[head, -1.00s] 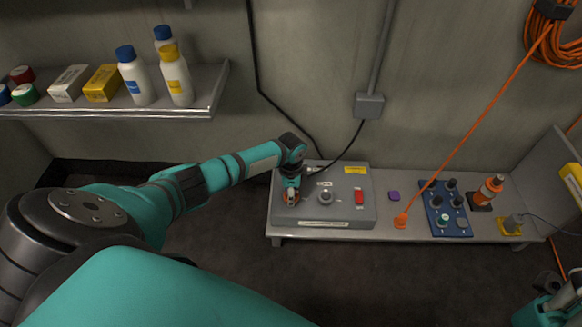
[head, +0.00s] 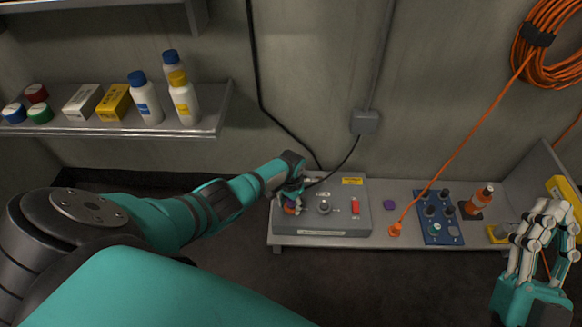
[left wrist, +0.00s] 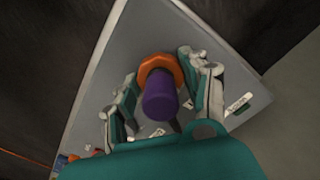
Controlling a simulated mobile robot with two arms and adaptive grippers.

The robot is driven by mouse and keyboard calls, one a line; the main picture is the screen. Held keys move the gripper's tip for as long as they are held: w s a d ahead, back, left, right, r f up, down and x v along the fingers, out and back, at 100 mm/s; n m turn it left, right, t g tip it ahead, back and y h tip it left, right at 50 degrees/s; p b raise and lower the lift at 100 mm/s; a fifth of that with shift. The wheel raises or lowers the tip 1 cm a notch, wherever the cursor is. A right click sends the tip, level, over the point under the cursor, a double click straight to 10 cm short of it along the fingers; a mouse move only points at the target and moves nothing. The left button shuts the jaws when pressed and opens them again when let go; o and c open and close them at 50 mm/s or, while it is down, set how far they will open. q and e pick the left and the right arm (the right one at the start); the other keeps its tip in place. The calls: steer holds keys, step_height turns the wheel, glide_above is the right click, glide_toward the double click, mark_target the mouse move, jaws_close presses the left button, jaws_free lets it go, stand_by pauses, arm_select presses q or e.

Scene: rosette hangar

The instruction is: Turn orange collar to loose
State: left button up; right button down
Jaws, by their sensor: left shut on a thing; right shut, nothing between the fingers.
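The orange collar (left wrist: 160,68) sits on the top of a grey box, around the base of a purple cylinder (left wrist: 160,100) that points towards the left wrist camera. In the head view the collar (head: 290,208) is mostly covered by my left gripper (head: 290,200). My left gripper (left wrist: 160,72) has its fingers on both sides of the collar in the wrist view and is shut on it. My right gripper (head: 548,212) is shut and empty, held up at the right side of the head view. I cannot read the collar's markings.
The grey box (head: 345,222) also carries a round knob (head: 324,206) and a red switch (head: 355,206). To its right on the bench are a purple block (head: 390,205), an orange plug (head: 395,230), a blue panel (head: 437,229) and an orange bottle (head: 481,199). A shelf (head: 215,118) holds bottles.

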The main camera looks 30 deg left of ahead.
arm_select(q)
steer(key=shift+n, duration=0.6)
arm_select(e)
steer(key=shift+w+f+g, duration=0.55)
steer(key=shift+f+g, duration=0.05)
steer(key=shift+f, duration=0.15)
arm_select(q)
steer(key=o, duration=1.2)
steer(key=shift+c, duration=0.2)
step_height(320, 180, up, 12)
steer(key=shift+d, duration=0.1)
